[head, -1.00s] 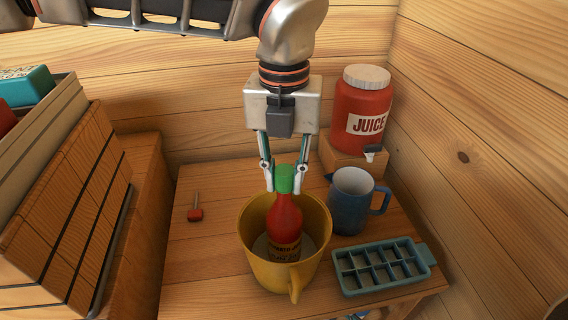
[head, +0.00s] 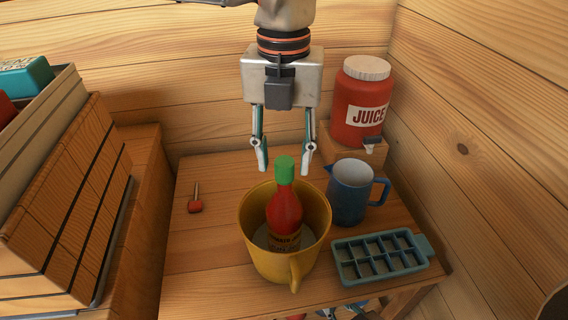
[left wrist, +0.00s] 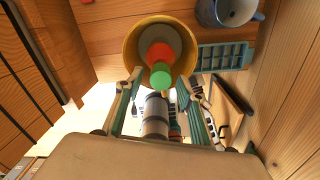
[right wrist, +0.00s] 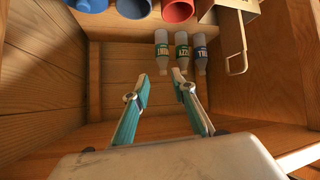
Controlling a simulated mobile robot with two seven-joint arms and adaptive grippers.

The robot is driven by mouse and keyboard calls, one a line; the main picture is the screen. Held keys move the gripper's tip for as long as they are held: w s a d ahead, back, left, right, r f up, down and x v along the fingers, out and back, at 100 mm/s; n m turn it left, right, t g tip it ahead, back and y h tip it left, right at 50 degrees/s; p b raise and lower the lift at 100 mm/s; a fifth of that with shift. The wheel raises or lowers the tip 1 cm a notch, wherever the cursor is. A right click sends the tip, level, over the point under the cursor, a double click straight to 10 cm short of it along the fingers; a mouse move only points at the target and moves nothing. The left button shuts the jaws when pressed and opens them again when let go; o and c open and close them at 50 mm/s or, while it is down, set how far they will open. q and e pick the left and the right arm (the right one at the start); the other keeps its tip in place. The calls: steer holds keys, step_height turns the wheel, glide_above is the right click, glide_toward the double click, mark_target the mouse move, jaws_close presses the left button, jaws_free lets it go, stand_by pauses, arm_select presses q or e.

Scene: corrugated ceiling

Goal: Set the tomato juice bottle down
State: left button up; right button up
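The tomato juice bottle (head: 284,208), red with a green cap and a label, stands upright inside the yellow pitcher (head: 252,262) on the wooden table. Both also show in the left wrist view, the bottle's green cap (left wrist: 161,76) within the yellow rim (left wrist: 129,50). My right gripper (right wrist: 161,82) is open and empty in the right wrist view, facing several small bottles (right wrist: 182,52).
A blue jug (head: 348,194) and a teal ice tray (head: 381,258) stand right of the pitcher. A red juice dispenser (head: 361,100) is at the back right. A small red-ended tool (head: 195,204) lies left. Wooden walls (head: 480,130) close in the back and right.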

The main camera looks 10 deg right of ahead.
arm_select(q)
step_height(320, 180, up, 10)
steer(key=shift+f+p, duration=0.25)
steer(key=shift+p, duration=0.15)
